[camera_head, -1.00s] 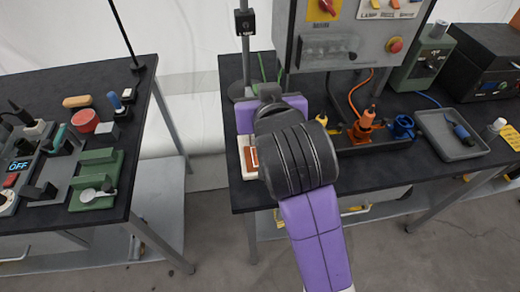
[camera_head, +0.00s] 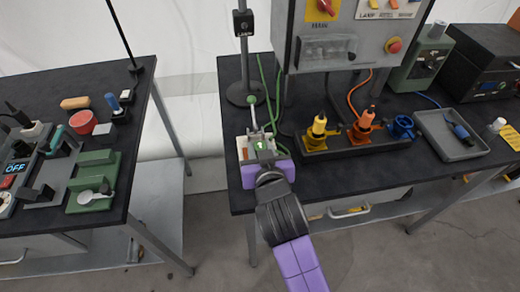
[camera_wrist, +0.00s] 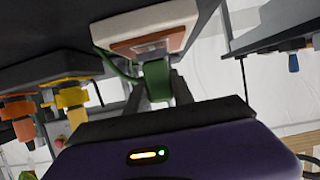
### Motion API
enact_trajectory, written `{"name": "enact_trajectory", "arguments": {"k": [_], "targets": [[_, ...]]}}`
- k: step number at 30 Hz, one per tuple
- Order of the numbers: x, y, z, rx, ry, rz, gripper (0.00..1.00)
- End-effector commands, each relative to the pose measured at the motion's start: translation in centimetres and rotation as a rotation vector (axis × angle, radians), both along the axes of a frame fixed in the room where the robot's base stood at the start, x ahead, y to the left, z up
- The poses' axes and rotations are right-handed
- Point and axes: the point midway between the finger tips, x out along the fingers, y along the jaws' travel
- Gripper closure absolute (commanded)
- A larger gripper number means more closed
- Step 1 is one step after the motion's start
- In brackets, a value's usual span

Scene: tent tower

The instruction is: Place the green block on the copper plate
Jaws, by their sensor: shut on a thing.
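My gripper (camera_wrist: 157,92) is shut on the green block (camera_wrist: 157,76), which stands out between the two dark fingers. The wrist view is upside down. There the copper plate (camera_wrist: 146,43) on its pale base lies just beyond the block's far end; I cannot tell whether they touch. In the head view my gripper (camera_head: 260,138) is over the front left corner of the right bench. My gripper hides most of the copper plate there; the pale left edge of its base shows. The block cannot be made out clearly in the head view.
A lamp stand (camera_head: 244,62) and green cables rise just behind the gripper. A dark rack with yellow (camera_head: 318,130) and orange (camera_head: 363,125) plugs stands to its right under a grey control box (camera_head: 350,35). The left bench (camera_head: 95,135) is across a gap.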

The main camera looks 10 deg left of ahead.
Motion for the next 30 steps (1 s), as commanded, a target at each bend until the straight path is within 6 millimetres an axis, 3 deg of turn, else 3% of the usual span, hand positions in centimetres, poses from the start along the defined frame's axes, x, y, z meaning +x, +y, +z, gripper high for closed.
{"name": "enact_trajectory", "arguments": {"k": [14, 15, 17, 30], "targets": [[0.01, -0.02, -1.0, 0.001, -0.002, 0.0, 1.0], [0.0, -0.02, -0.93, 0.0, -0.001, 0.0, 0.63], [0.0, -0.02, -0.92, 0.0, -0.001, 0.0, 0.52], [-0.38, -0.11, -0.54, 0.0, 0.0, 0.0, 0.49]]}}
